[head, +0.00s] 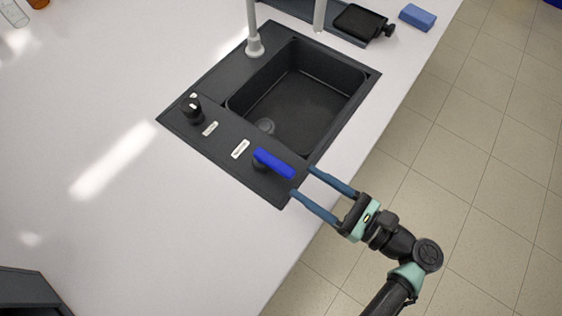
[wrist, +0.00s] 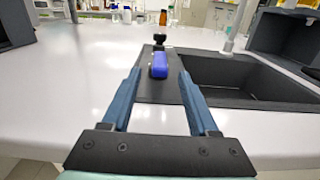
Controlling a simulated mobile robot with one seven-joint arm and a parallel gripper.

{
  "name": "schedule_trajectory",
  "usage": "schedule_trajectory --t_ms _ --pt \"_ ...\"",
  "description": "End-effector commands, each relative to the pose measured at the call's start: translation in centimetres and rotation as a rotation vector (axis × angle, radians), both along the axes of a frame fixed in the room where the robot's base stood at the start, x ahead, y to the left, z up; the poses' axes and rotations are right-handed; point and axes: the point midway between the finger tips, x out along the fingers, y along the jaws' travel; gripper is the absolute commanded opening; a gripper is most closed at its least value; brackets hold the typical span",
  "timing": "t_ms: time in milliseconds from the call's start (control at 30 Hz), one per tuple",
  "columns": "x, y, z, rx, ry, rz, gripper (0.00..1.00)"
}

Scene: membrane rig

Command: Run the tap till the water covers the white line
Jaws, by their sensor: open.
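A black sink basin (head: 305,100) is set in a dark panel in the white bench. I see no water and no white line in it. A pale spout (head: 319,14) comes down at the top, cut off by the picture edge. A blue lever (head: 273,163) sits on the panel's near side, beside a white label (head: 240,149); it also shows in the wrist view (wrist: 159,65). A black knob (head: 192,109) stands at the panel's left, beside another label. My gripper (head: 302,181) is open and empty. Its fingertips point at the blue lever from just short of it.
A pale post (head: 254,42) rises from the panel's far left corner. A black device (head: 360,22) and a blue block (head: 417,17) lie beyond the sink. A dark box (head: 28,292) is at lower left.

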Motion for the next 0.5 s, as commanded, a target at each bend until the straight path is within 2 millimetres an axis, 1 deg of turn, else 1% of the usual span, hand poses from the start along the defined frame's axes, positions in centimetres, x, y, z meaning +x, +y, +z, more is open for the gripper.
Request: schedule_trajectory --t_ms 33,200,333,500 --pt "0.6 1.0 0.2 0.000 0.000 0.004 0.60" --pt "2.5 3.6 0.1 -0.001 -0.001 0.004 0.60" --pt "3.6 4.9 0.1 -0.002 -0.001 0.002 0.60" --pt "4.2 5.8 0.0 -0.003 -0.002 0.001 0.60"
